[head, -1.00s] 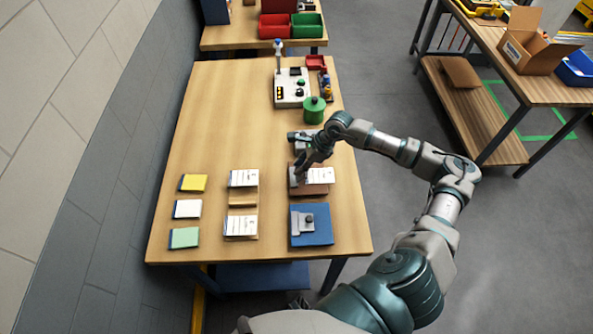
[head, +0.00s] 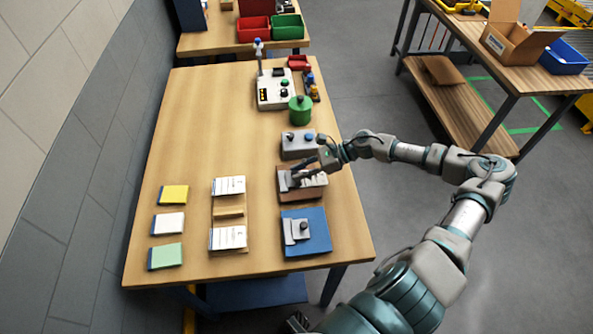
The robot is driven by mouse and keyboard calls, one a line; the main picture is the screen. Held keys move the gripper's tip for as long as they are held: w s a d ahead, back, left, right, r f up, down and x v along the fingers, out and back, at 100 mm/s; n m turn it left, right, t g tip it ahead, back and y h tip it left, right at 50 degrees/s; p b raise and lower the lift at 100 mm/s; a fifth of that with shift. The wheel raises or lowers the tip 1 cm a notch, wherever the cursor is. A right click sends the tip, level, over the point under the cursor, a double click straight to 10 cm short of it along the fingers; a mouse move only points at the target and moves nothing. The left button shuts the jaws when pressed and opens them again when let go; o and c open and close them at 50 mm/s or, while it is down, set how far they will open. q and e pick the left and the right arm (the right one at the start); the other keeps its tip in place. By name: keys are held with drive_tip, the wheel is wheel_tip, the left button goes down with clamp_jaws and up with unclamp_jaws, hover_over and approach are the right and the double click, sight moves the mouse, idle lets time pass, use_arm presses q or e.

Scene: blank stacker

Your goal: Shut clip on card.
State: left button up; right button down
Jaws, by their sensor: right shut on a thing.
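A brown board (head: 316,193) lies at the right side of the table, with a white card (head: 313,181) on it. A grey clip (head: 285,182) sits at the board's left end. The fingers partly hide the clip and card, so I cannot tell how far the clip is closed. A blue board (head: 318,232) in front carries another grey clip (head: 297,230) with a dark knob. My left gripper is not in view.
A grey box with knobs (head: 297,148) stands just behind the brown board, with a green canister (head: 300,110) beyond. White-topped pads (head: 229,186) lie to the left, and yellow (head: 173,195), white and green pads farther left. The table's middle (head: 195,130) is clear.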

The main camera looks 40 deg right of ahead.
drive_tip(key=shift+s+d+f+t+y+p, duration=0.15)
drive_tip(key=shift+d+f+t+y+p, duration=0.25)
drive_tip(key=shift+y, duration=0.4)
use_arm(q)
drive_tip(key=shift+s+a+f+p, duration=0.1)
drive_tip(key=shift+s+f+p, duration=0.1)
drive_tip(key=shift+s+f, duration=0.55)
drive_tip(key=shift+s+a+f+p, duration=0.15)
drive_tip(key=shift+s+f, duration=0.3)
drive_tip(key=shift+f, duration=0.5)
use_arm(e)
drive_tip(key=shift+f+t+y, duration=0.3)
drive_tip(key=shift+t+y, duration=0.1)
drive_tip(key=shift+y, duration=0.1)
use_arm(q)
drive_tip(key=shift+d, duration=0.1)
use_arm(e)
drive_tip(key=c, duration=1)
unclamp_jaws()
drive_tip(key=shift+s+d, duration=0.15)
drive_tip(key=shift+d, duration=0.05)
drive_tip(key=v, duration=1.1)
drive_tip(key=shift+s+d, duration=0.1)
drive_tip(key=shift+d, duration=0.25)
